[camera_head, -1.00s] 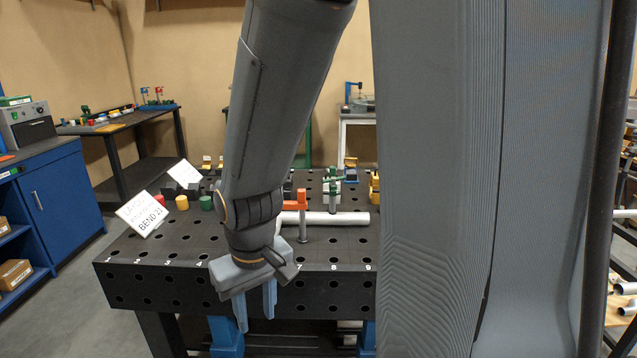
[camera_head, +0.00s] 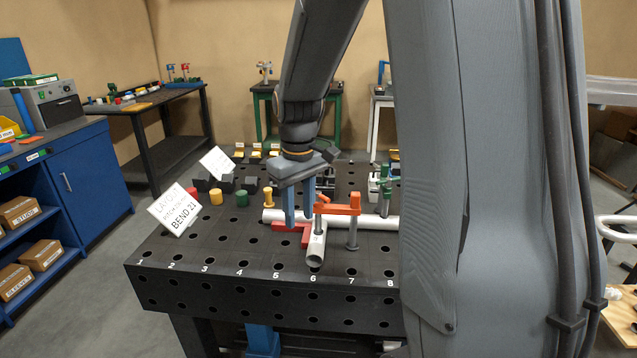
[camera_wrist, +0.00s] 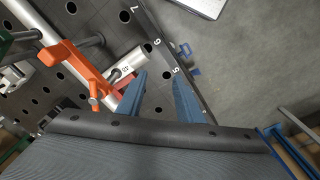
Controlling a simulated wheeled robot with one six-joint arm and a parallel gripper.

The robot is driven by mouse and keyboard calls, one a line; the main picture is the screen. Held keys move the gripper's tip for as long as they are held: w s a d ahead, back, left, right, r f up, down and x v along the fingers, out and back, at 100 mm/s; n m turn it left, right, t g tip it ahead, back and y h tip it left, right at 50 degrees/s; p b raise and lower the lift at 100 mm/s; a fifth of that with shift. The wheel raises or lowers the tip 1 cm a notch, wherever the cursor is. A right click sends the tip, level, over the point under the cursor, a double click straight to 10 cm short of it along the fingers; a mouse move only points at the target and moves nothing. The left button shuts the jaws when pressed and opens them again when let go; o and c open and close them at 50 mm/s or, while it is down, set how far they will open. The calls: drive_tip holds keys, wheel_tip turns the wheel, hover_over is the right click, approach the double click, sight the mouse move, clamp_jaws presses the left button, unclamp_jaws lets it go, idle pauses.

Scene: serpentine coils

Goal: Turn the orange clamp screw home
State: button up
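The orange clamp (camera_head: 340,209) stands on the black perforated table on a grey post, its arm reaching left over a pale tube. Its screw (camera_head: 318,226) hangs at the left end of that arm. In the wrist view the orange clamp (camera_wrist: 72,62) is left of my fingers, with the screw end (camera_wrist: 93,100) at the arm's near end. My gripper (camera_head: 300,222) points down just left of the screw, fingers apart with nothing seen between them. In the wrist view my gripper (camera_wrist: 159,78) is also open. Whether the screw touches the tube is unclear.
A long white tube (camera_head: 375,221) lies across the table, with a short tube (camera_head: 316,248) toward the front edge and a red block (camera_head: 283,227) beside it. A green clamp (camera_head: 386,199) stands to the right. A white sign (camera_head: 174,209) stands left; the table's front left is clear.

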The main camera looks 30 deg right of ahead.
sight(318, 192)
drive_tip(key=w+d+r+n, duration=0.1)
drive_tip(key=w+d+r, duration=0.1)
drive_tip(key=w+d, duration=0.1)
drive_tip(key=w+d+r+p, duration=0.1)
drive_tip(key=w+d+r, duration=0.1)
drive_tip(key=w+d, duration=0.1)
drive_tip(key=w+d+r+n, duration=0.1)
drive_tip(key=w+d+r, duration=0.1)
drive_tip(key=d, duration=0.1)
drive_tip(key=shift+w+d+r+n+g, duration=0.3)
drive_tip(key=shift+w+g, duration=0.1)
drive_tip(key=shift+d+f+p, duration=0.1)
drive_tip(key=shift+f+p, duration=0.1)
drive_tip(key=shift+p, duration=0.2)
drive_tip(key=shift+f+p, duration=1.2)
drive_tip(key=shift+f, duration=2.4)
